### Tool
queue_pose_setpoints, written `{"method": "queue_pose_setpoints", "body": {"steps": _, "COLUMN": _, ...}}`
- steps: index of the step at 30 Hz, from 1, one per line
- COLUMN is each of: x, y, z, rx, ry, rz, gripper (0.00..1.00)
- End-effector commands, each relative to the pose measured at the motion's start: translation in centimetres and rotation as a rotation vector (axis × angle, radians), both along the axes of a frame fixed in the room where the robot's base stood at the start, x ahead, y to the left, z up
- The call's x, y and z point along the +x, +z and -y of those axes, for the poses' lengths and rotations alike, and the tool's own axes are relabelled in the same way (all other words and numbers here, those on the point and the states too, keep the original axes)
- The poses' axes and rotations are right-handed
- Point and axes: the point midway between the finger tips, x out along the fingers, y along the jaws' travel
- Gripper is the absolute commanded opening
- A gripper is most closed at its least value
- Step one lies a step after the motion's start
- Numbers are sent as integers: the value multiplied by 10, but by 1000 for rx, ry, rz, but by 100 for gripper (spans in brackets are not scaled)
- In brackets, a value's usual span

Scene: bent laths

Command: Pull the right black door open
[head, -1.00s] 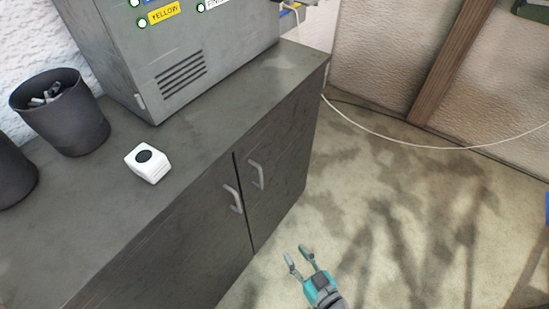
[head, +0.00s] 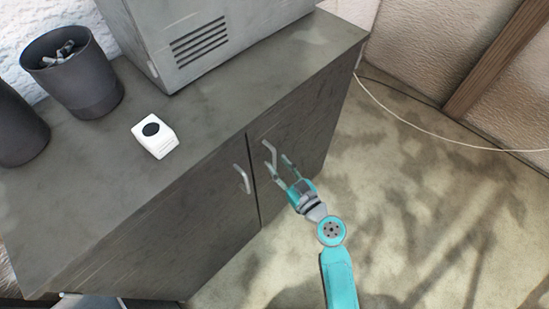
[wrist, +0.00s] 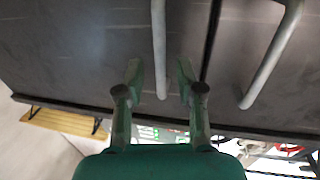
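The right black door (head: 312,128) of the low dark cabinet is shut, level with the left door (head: 205,225). Its grey bar handle (head: 268,151) is near the seam. My gripper (head: 279,167) is in front of the right door, just below and right of that handle. In the wrist view my open gripper (wrist: 158,80) has the right door's handle (wrist: 159,45) lined up between its two fingers, with gaps on both sides. Whether the fingertips reach around the handle's depth is unclear.
The left door's handle (head: 242,179) is close beside, across the seam. On the cabinet top (head: 215,110) are a white box with a black button (head: 158,143), dark bins (head: 85,85) and a grey metal cabinet (head: 205,45). Floor (head: 430,200) to the right is open, with a cable (head: 420,135).

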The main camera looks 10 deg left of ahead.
Motion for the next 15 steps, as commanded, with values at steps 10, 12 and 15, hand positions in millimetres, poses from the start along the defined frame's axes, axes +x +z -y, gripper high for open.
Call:
{"method": "queue_pose_setpoints", "body": {"steps": 10, "x": 23, "y": 0, "z": -20, "rx": 0, "ry": 0, "rz": 0, "gripper": 37}}
{"method": "queue_pose_setpoints", "body": {"steps": 12, "x": 23, "y": 0, "z": -20, "rx": 0, "ry": -1, "rz": 0, "gripper": 37}}
{"method": "queue_pose_setpoints", "body": {"steps": 15, "x": 23, "y": 0, "z": -20, "rx": 0, "ry": -1, "rz": 0, "gripper": 37}}
